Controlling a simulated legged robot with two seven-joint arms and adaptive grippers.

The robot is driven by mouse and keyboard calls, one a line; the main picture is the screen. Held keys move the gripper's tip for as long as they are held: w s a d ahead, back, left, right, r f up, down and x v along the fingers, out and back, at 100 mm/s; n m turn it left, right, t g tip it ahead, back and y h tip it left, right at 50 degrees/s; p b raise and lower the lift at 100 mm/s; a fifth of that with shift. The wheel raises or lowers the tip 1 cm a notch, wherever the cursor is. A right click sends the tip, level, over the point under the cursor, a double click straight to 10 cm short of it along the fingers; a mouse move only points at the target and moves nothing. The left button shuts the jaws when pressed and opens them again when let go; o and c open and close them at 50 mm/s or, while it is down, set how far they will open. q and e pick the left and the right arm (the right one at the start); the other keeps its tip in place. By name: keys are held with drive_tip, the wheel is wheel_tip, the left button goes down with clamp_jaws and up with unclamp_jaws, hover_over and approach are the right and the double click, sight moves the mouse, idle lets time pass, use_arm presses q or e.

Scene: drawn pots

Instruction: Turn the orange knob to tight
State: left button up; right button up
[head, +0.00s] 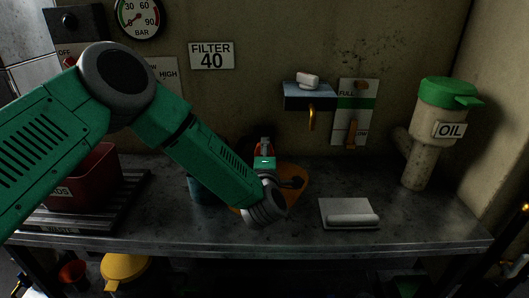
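My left arm comes in from the left, and its wrist bends down over the middle of the bench. My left gripper (265,146) points away toward the wall, low above the bench. A red-orange round part (271,147) with a dark surround shows just behind its tip; it may be the orange knob, mostly hidden by the gripper. I cannot tell whether the gripper touches it, or whether its fingers are open or shut. No "tight" marking is readable there. My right gripper is not in view.
An orange bowl (296,177) and a blue-green container (203,190) stand close around my wrist. A white pad (340,223), an oil can (438,110) and a dark red bin (101,170) stand on the bench (420,222).

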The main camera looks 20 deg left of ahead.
use_arm(q)
drive_tip(key=shift+s+d+f, duration=0.15)
drive_tip(key=shift+d+f, duration=0.1)
drive_tip(key=shift+f, duration=0.05)
drive_tip(key=o, duration=0.9)
drive_tip(key=shift+o, duration=1.3)
drive_tip(key=shift+r, duration=0.1)
drive_tip(key=v, duration=1.2)
drive_tip(key=shift+d, duration=0.15)
